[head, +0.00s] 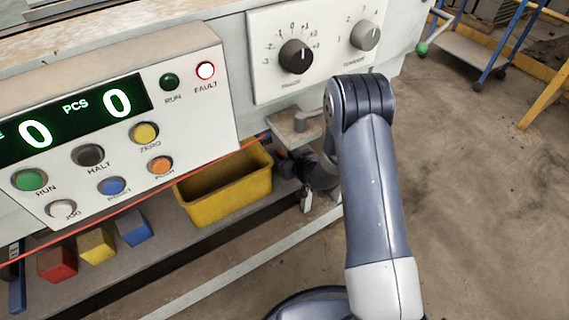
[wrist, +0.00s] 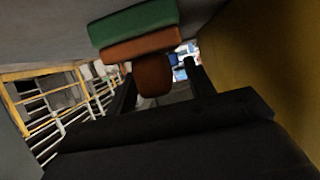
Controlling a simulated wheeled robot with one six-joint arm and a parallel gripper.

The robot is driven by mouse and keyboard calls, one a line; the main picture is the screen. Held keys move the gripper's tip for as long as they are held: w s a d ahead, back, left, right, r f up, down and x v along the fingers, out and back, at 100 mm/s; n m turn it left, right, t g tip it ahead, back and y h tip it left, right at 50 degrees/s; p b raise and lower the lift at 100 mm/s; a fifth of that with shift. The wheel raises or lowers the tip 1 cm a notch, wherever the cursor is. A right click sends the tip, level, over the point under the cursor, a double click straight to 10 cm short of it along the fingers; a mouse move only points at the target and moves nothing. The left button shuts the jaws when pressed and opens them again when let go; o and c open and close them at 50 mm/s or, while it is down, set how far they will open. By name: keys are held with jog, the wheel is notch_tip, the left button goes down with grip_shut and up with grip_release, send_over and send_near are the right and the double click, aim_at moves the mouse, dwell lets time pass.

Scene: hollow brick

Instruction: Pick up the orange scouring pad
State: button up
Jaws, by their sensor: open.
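In the wrist view an orange-brown slab (wrist: 140,46) lies against a green slab (wrist: 135,23). A rounded orange-brown piece (wrist: 153,76) shows just below them, between my fingers. I cannot tell which orange-brown surface is the scouring pad, or whether they are one thing. My gripper (wrist: 159,76) is open, with one dark finger on each side of the rounded piece; contact is not clear. In the head view my dark gripper (head: 318,176) is beside the yellow bin, partly behind my arm. No scouring pad can be made out there.
The yellow bin (head: 218,197) stands close to my gripper, and a yellow wall fills the wrist view's right side (wrist: 258,65). A grey bracket (head: 297,133) is just above my gripper. Red (head: 57,264), yellow (head: 96,246) and blue (head: 134,227) blocks sit on the shelf.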

jog(key=c, duration=1.1)
jog(key=shift+r, duration=0.2)
